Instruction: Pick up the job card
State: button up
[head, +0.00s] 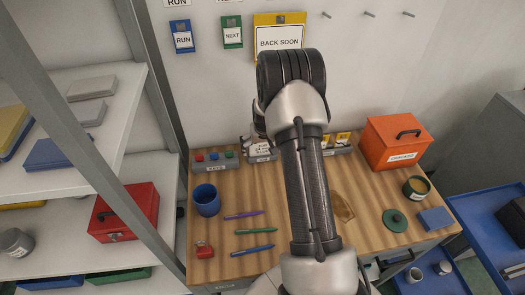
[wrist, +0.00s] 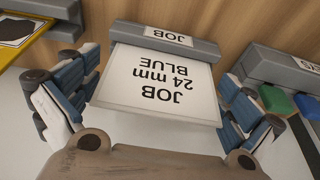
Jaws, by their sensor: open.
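The job card (wrist: 160,88) is a white card that reads "JOB 24 mm BLUE", upside down in the wrist view. Its far edge sits at a grey holder (wrist: 165,40) labelled "JOB" on the wooden bench. My gripper (wrist: 158,92) is open, with one blue-grey padded finger on each side of the card. Gaps show between the fingers and the card's side edges. In the head view the card (head: 261,148) shows small at the back of the bench, partly covered by my arm, which also hides most of my gripper.
A grey holder with coloured buttons (head: 214,157) stands left of the job holder. A blue cup (head: 206,200), pens and a red item (head: 204,250) lie on the bench's left. An orange box (head: 396,142) stands at the back right. White shelves (head: 75,178) flank the left side.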

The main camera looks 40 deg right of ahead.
jog(key=shift+c, duration=0.2)
jog(key=c, duration=0.7)
jog(key=shift+r, duration=0.15)
